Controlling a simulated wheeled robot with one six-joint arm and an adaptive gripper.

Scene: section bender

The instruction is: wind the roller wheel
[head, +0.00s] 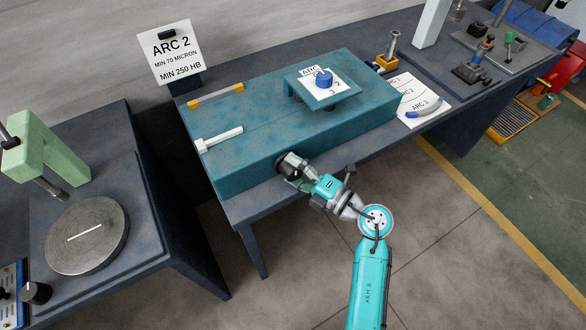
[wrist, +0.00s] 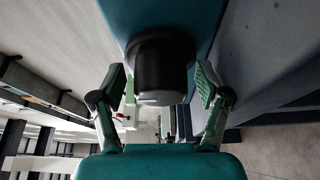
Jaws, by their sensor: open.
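The teal bender body (head: 235,150) stands on the dark bench. A dark round knob (head: 287,160), which seems to be the roller wheel, sticks out of its front face. My gripper (head: 298,174) is at the front face, right at the knob. In the wrist view my gripper (wrist: 160,82) is open, with one finger on each side of the knob and a visible gap on both sides. The knob's far face and any handle are hidden.
On the body are a blue knob (head: 324,80) on a dial plate, a white bar (head: 219,139) and a yellow strip (head: 216,96). An "ARC 2" sign (head: 171,52) stands behind. A card with arcs (head: 415,101) lies on the right. Floor in front is clear.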

